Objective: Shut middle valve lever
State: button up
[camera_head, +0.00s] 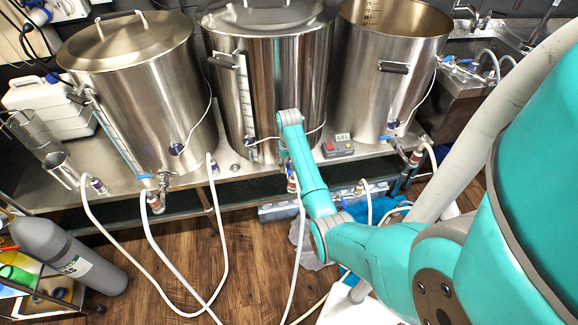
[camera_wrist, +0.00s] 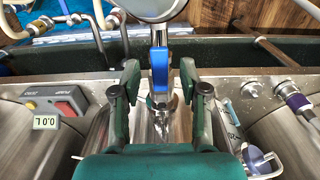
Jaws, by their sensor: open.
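The middle kettle (camera_head: 270,70) stands between two other steel kettles, and my arm hides most of its valve in the head view. In the wrist view the middle valve's blue lever (camera_wrist: 160,72) stands upright in the picture, in line with the steel valve body (camera_wrist: 161,110) below it. My gripper (camera_wrist: 159,76) is open, with one dark green finger on each side of the lever. A gap shows between the lever and each finger. The gripper holds nothing. In the head view my own arm mostly hides the gripper.
A control box with red button and display (camera_head: 338,146) sits right of the middle valve. The left kettle (camera_head: 140,85) and right kettle (camera_head: 385,60) have their own valves. White hoses (camera_head: 222,240) hang from the bench to the floor. A grey gas cylinder (camera_head: 68,257) is at lower left.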

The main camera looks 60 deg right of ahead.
jog(key=shift+f, duration=0.1)
grip_shut()
